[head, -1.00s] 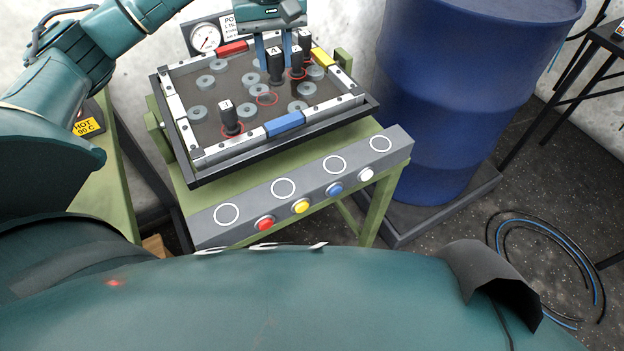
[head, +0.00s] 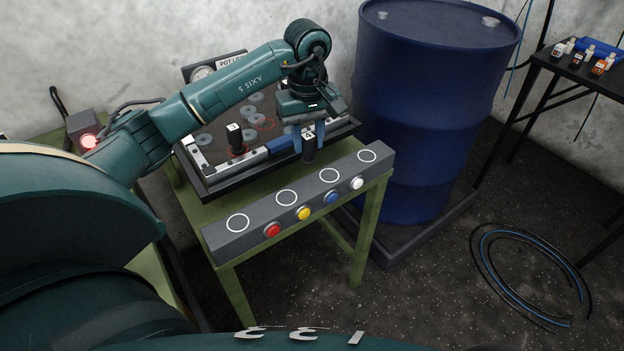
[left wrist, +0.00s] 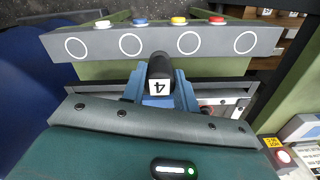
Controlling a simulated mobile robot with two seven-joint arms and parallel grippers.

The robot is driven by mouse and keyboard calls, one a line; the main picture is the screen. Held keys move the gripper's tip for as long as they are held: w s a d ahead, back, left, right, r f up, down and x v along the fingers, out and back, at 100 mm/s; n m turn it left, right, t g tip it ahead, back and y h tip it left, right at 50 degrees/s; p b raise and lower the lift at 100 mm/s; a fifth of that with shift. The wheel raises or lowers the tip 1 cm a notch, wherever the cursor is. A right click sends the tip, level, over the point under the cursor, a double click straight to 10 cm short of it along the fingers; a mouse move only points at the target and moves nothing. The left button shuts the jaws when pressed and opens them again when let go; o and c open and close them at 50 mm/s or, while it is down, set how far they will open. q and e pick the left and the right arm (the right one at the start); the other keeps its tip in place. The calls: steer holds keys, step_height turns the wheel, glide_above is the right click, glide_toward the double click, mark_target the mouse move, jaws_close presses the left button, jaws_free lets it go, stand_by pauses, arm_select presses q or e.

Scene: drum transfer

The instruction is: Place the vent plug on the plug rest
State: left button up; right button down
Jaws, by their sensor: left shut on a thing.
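A black vent plug with a white label (head: 309,154) is held between the blue fingers of my left gripper (head: 308,138). That long grey bar (head: 222,240), probably the plug rest, has several white rings on top and red, yellow, blue and white buttons in front. The rings look empty. My right gripper is not in view.
The dark tray (head: 222,186) on the green bench holds another black plug (head: 236,142) and grey discs; my arm hides part of it. A blue drum (head: 430,110) stands close on the right. A hose coil (head: 530,270) lies on the floor. A side table (head: 575,70) holds small bottles.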

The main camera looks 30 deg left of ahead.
mark_target(309, 152)
arm_select(q)
step_height(309, 152, down, 4)
step_height(309, 152, down, 4)
steer(key=shift+r+p, duration=0.15)
steer(key=shift+p, duration=0.3)
steer(key=shift+f, duration=0.25)
steer(key=o, duration=0.6)
steer(key=shift+c, duration=0.2)
steer(key=o, duration=0.4)
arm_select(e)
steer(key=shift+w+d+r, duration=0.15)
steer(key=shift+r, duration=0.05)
